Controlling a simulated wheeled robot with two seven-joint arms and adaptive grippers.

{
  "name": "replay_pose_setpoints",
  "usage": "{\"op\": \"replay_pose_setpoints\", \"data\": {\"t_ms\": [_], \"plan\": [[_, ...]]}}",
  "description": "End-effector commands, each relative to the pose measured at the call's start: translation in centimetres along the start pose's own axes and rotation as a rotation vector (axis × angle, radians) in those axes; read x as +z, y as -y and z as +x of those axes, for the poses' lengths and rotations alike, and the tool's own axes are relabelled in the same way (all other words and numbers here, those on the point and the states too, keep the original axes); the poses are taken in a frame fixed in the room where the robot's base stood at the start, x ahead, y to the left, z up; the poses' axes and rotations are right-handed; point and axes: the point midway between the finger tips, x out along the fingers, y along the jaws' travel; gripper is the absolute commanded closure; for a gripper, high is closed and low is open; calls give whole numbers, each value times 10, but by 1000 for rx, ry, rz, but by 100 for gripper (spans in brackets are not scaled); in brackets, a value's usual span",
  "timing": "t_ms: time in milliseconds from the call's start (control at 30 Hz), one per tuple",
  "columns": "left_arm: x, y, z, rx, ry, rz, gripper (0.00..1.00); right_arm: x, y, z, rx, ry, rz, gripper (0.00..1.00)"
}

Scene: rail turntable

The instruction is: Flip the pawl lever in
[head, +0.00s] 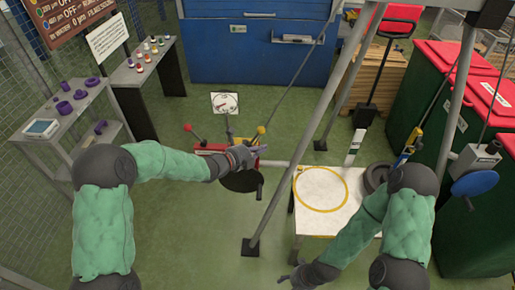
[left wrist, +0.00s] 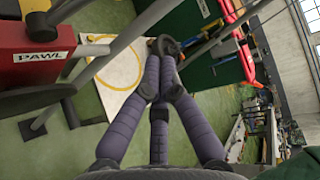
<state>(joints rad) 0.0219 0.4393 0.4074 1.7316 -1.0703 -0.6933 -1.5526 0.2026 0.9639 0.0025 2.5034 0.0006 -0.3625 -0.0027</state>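A red mechanism (head: 212,148) stands mid-floor with a red-knobbed lever (head: 188,128) and a yellow-knobbed lever (head: 260,131). In the left wrist view, a red housing (left wrist: 35,35) bears a PAWL plate (left wrist: 40,57), with a pale metal bar beside it. I cannot tell for sure which part is the pawl lever. My left gripper (head: 250,153) is over the mechanism's right side, just below the yellow knob. In the left wrist view its fingers (left wrist: 164,50) come together at the tips, with nothing seen between them. My right gripper (head: 294,279) hangs low at the bottom, small and dark.
A white table (head: 338,222) with a yellow ring (head: 321,188) stands to the right, a dark tyre (head: 376,176) beside it. A slanted grey post (head: 300,150) rises between mechanism and table. A shelf (head: 62,120) is at left. Green floor is clear in front.

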Motion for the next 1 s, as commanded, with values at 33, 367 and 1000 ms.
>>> {"op": "replay_pose_setpoints", "data": {"t_ms": [33, 367, 1000], "plan": [[-1, -1, 11, 0, -3, 1, 100, 0, -1, 2, 0, 0, 0, 41], [-1, -2, 68, 1, -1, -1, 100, 0, -3, 9, 0, 0, 0, 41], [38, 0, 57, 1, 0, -1, 100, 0, -2, 7, 0, 0, 0, 41]]}}
